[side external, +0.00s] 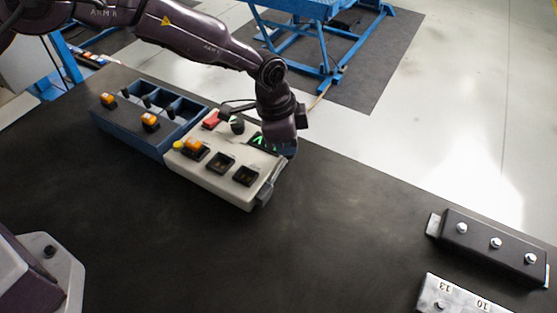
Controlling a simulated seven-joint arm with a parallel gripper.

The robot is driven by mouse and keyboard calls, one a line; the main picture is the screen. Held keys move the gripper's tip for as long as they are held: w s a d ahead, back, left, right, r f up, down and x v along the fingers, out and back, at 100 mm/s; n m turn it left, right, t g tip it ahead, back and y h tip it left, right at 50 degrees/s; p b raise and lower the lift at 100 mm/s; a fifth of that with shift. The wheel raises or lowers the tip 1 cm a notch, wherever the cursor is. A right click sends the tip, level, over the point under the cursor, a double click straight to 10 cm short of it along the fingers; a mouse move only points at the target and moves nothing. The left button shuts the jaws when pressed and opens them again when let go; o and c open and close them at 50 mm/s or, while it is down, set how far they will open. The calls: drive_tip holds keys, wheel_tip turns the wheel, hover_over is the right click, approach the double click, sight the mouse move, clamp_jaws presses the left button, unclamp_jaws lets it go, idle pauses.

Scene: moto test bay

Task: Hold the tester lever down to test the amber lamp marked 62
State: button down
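The tester is a pale box (207,181) on the dark bench. An amber lamp (194,145) sits in its left socket; I cannot read a number on it. Two other sockets, the middle one (220,163) and the right one (245,176), look empty. Green marks glow on a dark display (263,143) at the back. A grey part (265,193) on the right side looks like the lever; its position is unclear. My gripper (290,152) points down at the tester's back right corner. Its fingers are mostly hidden, and contact with the lever cannot be told.
A blue tray (127,137) stands left of the tester, with two amber-topped lamps (108,100) (150,121) and several dark items. A red part (212,120) and a yellow one (178,145) are on the tester. A black bolted block (490,247) lies at right.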

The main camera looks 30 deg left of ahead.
drive_tip(key=shift+f, duration=0.15)
drive_tip(key=shift+w+f, duration=0.1)
drive_tip(key=shift+f, duration=0.35)
drive_tip(key=shift+w+f, duration=0.1)
drive_tip(key=shift+f, duration=0.35)
idle(0.4)
idle(1.6)
drive_tip(key=shift+w+d+v, duration=0.15)
drive_tip(key=shift+d+v, duration=0.1)
drive_tip(key=shift+v, duration=1.25)
drive_tip(key=shift+w+d+v, duration=0.15)
drive_tip(key=shift+d+v, duration=0.1)
drive_tip(key=shift+v, duration=1.25)
drive_tip(key=shift+w+d+v, duration=0.15)
drive_tip(key=shift+d+v, duration=0.15)
drive_tip(key=shift+v, duration=1.2)
